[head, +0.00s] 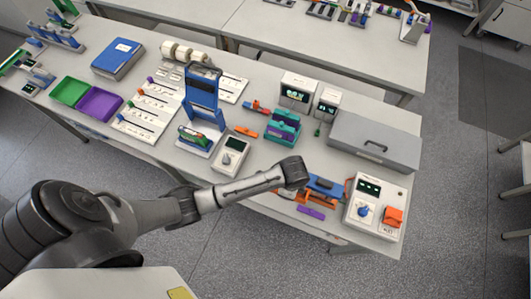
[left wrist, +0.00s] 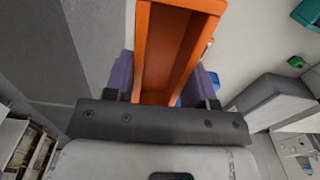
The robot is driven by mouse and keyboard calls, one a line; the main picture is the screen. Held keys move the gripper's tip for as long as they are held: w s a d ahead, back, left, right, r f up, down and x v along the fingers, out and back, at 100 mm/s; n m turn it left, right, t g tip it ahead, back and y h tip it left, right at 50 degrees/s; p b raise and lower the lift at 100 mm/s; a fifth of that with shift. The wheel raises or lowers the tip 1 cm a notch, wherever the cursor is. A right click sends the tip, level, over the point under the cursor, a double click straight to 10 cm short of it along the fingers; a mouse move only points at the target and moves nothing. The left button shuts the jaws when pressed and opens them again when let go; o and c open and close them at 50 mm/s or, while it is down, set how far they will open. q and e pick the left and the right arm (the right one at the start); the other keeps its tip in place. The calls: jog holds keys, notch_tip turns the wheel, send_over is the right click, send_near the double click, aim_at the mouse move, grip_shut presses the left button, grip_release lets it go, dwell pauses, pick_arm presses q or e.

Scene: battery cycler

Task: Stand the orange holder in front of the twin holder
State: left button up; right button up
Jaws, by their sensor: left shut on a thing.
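The orange holder (left wrist: 172,50) is an open, box-like channel. It is between the two purple finger pads of my left gripper (left wrist: 164,80) in the left wrist view, and the gripper is shut on it. In the head view the orange holder (head: 303,197) shows partly, below the end of my left arm at the table's front edge; the wrist hides some of it. A teal holder with two parts (head: 284,125), which looks like the twin holder, stands farther back on the table, apart from the gripper. My right gripper is not in view.
A white instrument with a blue knob and orange part (head: 365,205) stands right of the gripper. A long grey case (head: 375,142) lies behind it. A white meter (head: 232,152) and a blue stand (head: 202,95) are to the left. Small orange parts (head: 247,131) lie beside the teal holder.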

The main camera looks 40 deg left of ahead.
pick_arm(q)
jog(key=shift+w+a+f, duration=0.15)
jog(key=shift+a, duration=0.25)
jog(key=a+f, duration=0.2)
jog(key=a, duration=0.1)
jog(key=a+f+p, duration=0.1)
jog(key=a+f, duration=0.1)
jog(key=a, duration=0.2)
jog(key=a+f, duration=0.2)
jog(key=a, duration=0.1)
jog(key=shift+a+f, duration=0.2)
jog(key=shift+a, duration=0.1)
notch_tip(320, 180, down, 4)
jog(key=shift+r, duration=0.25)
jog(key=shift+f, duration=0.25)
jog(key=shift+f, duration=0.15)
jog(key=o, duration=1)
jog(key=shift+c, duration=0.2)
